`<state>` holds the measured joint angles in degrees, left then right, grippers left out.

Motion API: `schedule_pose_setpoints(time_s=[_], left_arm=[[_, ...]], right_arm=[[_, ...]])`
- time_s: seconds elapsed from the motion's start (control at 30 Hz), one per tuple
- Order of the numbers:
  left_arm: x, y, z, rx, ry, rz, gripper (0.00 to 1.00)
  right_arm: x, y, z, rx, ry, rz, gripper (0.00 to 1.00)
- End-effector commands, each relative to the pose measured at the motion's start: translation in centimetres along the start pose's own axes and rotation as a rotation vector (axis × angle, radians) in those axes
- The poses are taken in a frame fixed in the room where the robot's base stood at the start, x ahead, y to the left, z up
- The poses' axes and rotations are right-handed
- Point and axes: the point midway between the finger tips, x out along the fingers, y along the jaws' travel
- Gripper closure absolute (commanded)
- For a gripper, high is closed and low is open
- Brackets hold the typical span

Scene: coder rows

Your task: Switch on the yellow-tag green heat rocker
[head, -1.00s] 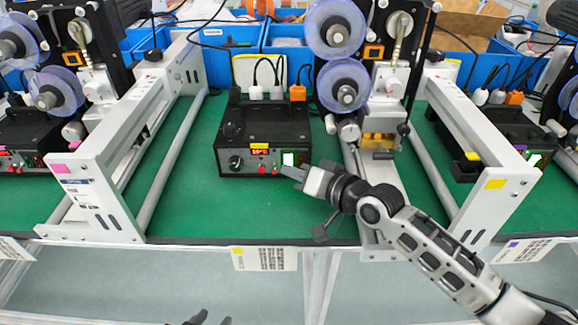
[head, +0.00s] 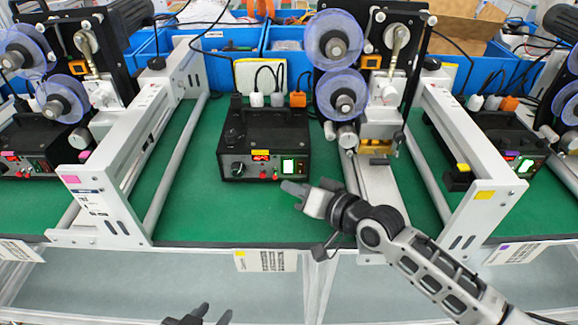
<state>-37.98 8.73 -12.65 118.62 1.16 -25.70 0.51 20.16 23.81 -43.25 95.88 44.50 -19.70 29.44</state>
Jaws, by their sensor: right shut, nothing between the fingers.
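The black control box (head: 265,140) with the yellow tag (head: 260,153) stands on the green mat in the middle of the head view. Its red display is lit. My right gripper (head: 288,187) is shut and empty, just below and in front of the rocker, apart from the panel. My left gripper (head: 212,314) shows only its dark fingertips at the bottom edge, spread apart and empty.
Similar black boxes stand at the far left (head: 30,140) and right (head: 510,140). White metal frames (head: 115,190) and a spool machine (head: 340,92) flank the middle box. Small red switches sit left of the rocker. The green mat (head: 230,215) in front is clear.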

Motion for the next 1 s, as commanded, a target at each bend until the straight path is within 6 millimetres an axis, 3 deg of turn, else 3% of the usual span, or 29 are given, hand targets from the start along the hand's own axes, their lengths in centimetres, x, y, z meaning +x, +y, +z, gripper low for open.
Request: schedule_pose_setpoints(time_s=[0.03, 0.3, 1.0], left_arm=[[-0.7, 0.1, -0.9, -0.001, -0.001, 0.000, 0.64], [-1.9, 0.1, -2.5, -0.003, -0.002, -0.001, 0.64], [-1.9, 0.1, -2.4, -0.004, -0.003, -0.001, 0.64]], right_arm=[[-0.6, -0.7, -0.1, 0.002, -0.001, 0.000, 1.00], [-2.1, -1.8, 1.2, 0.000, 0.000, -0.001, 1.00], [-2.3, -1.7, 1.6, -0.001, 0.001, -0.001, 1.00]])
